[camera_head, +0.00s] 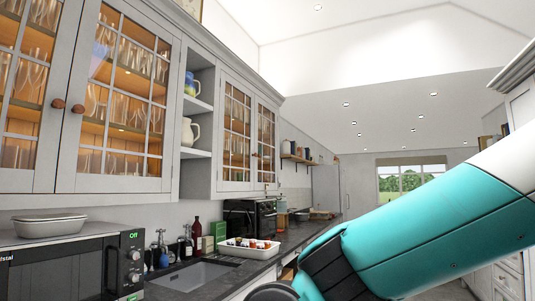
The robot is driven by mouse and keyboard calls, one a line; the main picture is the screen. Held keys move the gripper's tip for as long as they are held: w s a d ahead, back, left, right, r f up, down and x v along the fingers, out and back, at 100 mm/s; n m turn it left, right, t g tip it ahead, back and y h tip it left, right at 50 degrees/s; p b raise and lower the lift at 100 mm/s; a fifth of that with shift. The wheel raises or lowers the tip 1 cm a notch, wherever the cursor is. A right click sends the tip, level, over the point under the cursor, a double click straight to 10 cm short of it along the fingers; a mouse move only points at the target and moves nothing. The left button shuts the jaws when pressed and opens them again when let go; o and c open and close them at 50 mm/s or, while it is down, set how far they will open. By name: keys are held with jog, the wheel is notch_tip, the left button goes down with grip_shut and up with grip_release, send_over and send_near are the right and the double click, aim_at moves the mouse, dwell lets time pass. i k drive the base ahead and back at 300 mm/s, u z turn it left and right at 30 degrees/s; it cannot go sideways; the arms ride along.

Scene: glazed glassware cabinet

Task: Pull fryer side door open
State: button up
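I cannot make out a fryer or a fryer side door in this view. Glazed wall cabinets hang on the left. The near cabinet's left door (60,90) and right door (67,165) look shut, with round brown knobs (78,108) near where they meet. Glassware stands on lit shelves behind the panes. A farther pair of glazed doors (221,150) also looks shut. My teal and white arm crosses the lower right; its end, with my gripper, is out of the picture.
A sink (195,274), a white tray (240,252) of small items and a black oven-like appliance (266,222) line the counter. Open shelves hold jugs (190,131).

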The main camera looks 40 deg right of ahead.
aim_at(257, 186)
jog(key=z, duration=0.3)
jog(key=i, duration=0.55)
jog(key=z, duration=1.3)
jog(key=i, duration=1.5)
jog(key=z, duration=0.65)
jog(key=i, duration=2.05)
jog(key=u, duration=0.45)
jog(key=i, duration=1.3)
jog(key=u, duration=0.8)
